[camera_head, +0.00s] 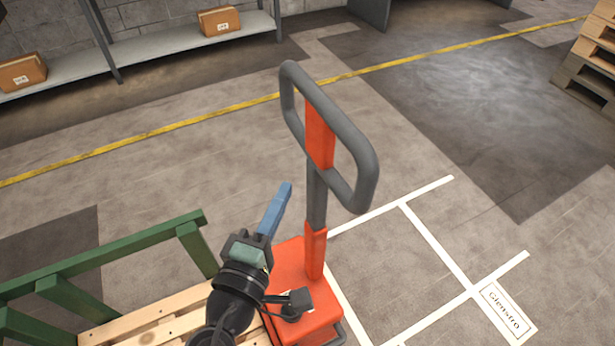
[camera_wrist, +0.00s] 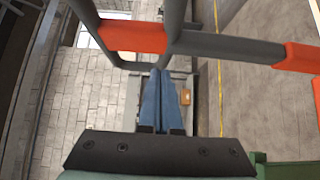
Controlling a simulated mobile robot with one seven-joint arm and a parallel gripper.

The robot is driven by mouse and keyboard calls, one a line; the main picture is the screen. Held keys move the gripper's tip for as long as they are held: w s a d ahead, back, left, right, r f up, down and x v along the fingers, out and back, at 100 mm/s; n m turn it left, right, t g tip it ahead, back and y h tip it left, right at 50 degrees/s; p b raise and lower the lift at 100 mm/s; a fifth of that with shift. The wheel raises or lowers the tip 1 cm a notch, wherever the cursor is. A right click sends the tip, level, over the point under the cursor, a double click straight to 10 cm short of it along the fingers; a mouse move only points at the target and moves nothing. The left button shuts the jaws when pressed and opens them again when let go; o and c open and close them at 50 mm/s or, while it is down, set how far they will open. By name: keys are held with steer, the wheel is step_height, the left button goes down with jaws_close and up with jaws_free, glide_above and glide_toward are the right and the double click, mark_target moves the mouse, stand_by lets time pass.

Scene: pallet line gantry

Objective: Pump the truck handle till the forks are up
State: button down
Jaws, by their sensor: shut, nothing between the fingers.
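The truck handle (camera_head: 364,183) is a grey loop with an orange middle piece on a grey and orange shaft, standing nearly upright in the head view. The handle (camera_wrist: 228,47) also crosses the upper part of the wrist view. Its shaft rises from the orange truck body (camera_head: 291,262). My gripper (camera_head: 284,188) has blue fingers and is shut and empty, left of the shaft and below the loop. In the wrist view the fingers (camera_wrist: 160,75) are together, their tips close to the loop's lower bar; I cannot tell whether they touch. The forks are hidden.
A wooden pallet (camera_head: 150,318) with a green frame (camera_head: 120,247) lies at the lower left. A shelf (camera_head: 165,44) with cardboard boxes runs along the back wall. Stacked pallets (camera_head: 590,62) stand at the upper right. The floor right of the truck, with white markings, is clear.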

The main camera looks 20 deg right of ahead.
mark_target(318, 162)
steer(key=shift+w+d, duration=0.3)
steer(key=shift+d, duration=0.6)
steer(key=shift+w+d, duration=0.35)
steer(key=shift+d, duration=0.6)
steer(key=shift+w+d, duration=0.3)
steer(key=shift+d, duration=0.6)
steer(key=shift+d+r+p, duration=0.1)
steer(key=shift+d+p, duration=0.05)
steer(key=shift+p, duration=0.2)
